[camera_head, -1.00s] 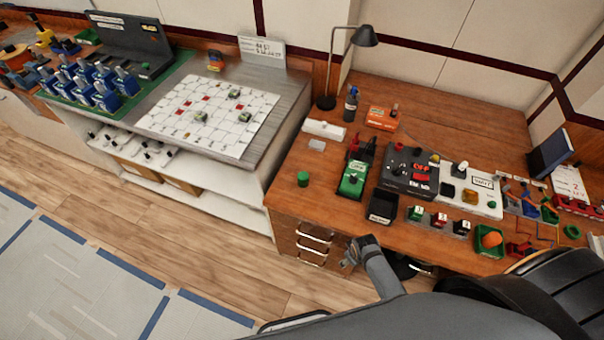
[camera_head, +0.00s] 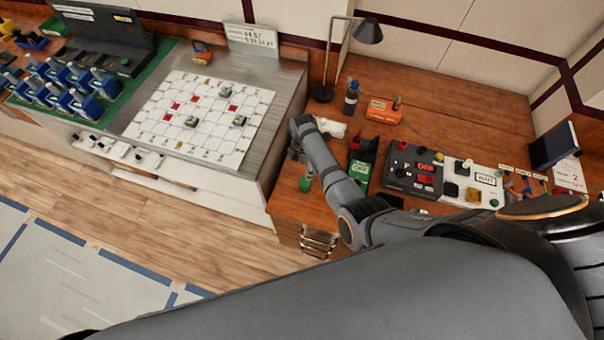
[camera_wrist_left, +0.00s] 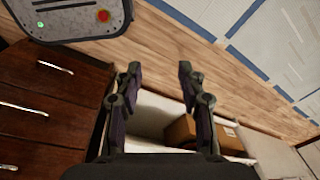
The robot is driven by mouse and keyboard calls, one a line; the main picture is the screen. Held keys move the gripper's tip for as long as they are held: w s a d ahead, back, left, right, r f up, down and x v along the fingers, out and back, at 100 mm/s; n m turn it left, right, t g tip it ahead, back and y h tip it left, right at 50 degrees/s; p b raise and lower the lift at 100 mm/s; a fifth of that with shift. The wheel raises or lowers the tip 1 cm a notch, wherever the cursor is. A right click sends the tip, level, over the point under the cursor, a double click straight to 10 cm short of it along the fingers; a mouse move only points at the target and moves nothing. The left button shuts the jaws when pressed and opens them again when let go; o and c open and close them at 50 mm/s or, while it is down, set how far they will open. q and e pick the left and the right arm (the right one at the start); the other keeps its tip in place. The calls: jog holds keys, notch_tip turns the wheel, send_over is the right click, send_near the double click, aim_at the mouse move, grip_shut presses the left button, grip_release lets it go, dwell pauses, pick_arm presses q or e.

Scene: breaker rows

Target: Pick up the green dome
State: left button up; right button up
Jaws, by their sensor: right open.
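The green dome (camera_head: 305,185) is a small green round piece near the left front corner of the wooden desk (camera_head: 286,203) in the head view. My right arm reaches across the desk. Its gripper (camera_head: 300,168) is above and close around the top of the dome, partly hiding it. That gripper is open; whether it touches the dome cannot be told. My left gripper (camera_wrist_left: 160,75) is open and empty in the left wrist view, over the floor and a low shelf. It is not visible in the head view.
A green-based device (camera_head: 359,173) and a dark switch panel (camera_head: 413,170) stand right of my right forearm. A desk lamp (camera_head: 368,31), a bottle (camera_head: 351,98) and an orange box (camera_head: 383,111) are behind. A gridded white board (camera_head: 205,118) lies left.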

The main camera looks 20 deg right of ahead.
aim_at(305, 182)
jog(key=shift+s+f, duration=0.1)
jog(key=shift+s, duration=0.1)
jog(key=shift+s+f+b, duration=0.3)
jog(key=shift+f+b, duration=0.15)
jog(key=shift+f, duration=0.05)
jog(key=shift+s+f+b, duration=0.25)
jog(key=shift+f+b, duration=0.15)
jog(key=shift+f, duration=0.05)
notch_tip(305, 182, down, 3)
jog(key=b, duration=0.2)
jog(key=shift+w+r+b, duration=0.1)
jog(key=shift+b, duration=0.25)
jog(key=shift+w+f, duration=0.2)
jog(key=shift+s+d+f+b, duration=0.1)
jog(key=shift+s+f+b, duration=0.1)
jog(key=shift+f+b, duration=0.6)
jog(key=f+b, duration=0.3)
jog(key=b, duration=0.1)
jog(key=shift+s+f, duration=0.2)
jog(key=shift+w+r, duration=0.1)
jog(key=c, duration=1)
pick_arm(q)
notch_tip(305, 182, down, 10)
jog(key=s, duration=0.1)
jog(key=shift+s, duration=0.4)
pick_arm(e)
jog(key=shift+c, duration=0.2)
